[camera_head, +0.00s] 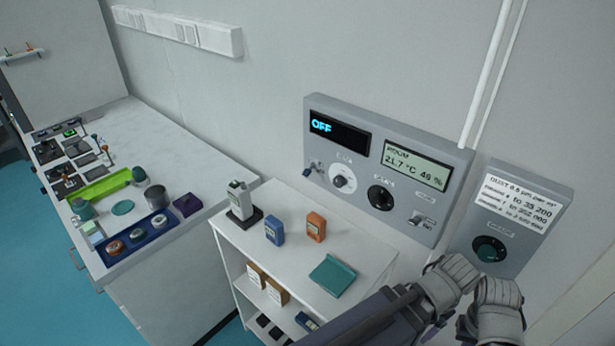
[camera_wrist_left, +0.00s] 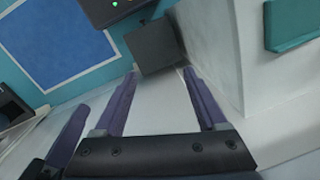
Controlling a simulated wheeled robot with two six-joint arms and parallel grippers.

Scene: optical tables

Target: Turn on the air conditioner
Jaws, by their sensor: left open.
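The grey wall control panel (camera_head: 450,185) carries a dark display (camera_head: 350,137) reading OFF in blue. Beside it is a pale room display (camera_head: 417,168) reading about 21.7 °C and 46 %. Below them are a small toggle (camera_head: 314,168), a white-ringed knob (camera_head: 342,180), a black knob (camera_head: 381,198) and a small switch (camera_head: 420,220). Their labels are too small to read surely. My left gripper (camera_wrist_left: 160,73) is open and empty in the left wrist view, away from the panel. My arm parts show below the panel in the head view, but no gripper fingers can be made out there.
A white shelf (camera_head: 230,250) with small boxed devices stands below the panel. A long white bench (camera_head: 150,125) with trays is at the left. Teal floor (camera_head: 70,270) lies before it.

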